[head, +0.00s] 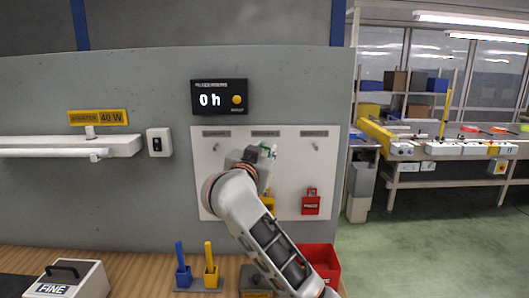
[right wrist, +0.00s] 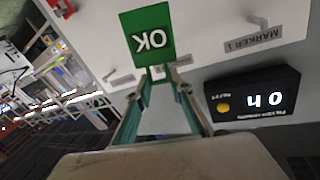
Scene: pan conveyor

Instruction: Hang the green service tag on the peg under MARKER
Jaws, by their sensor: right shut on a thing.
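The green service tag (right wrist: 150,35), with white OK lettering, is held in the fingertips of my right gripper (right wrist: 158,78). The right wrist view shows it upside down, in front of the white peg board (right wrist: 205,30). A peg (right wrist: 258,20) stands out beside the MARKER 1 label (right wrist: 254,40), apart from the tag. In the head view, that board (head: 290,190) has three labels along its top, too small to read. My left gripper is not in view.
A red bin (head: 322,262) and a blue and yellow holder (head: 197,275) stand on the wooden bench.

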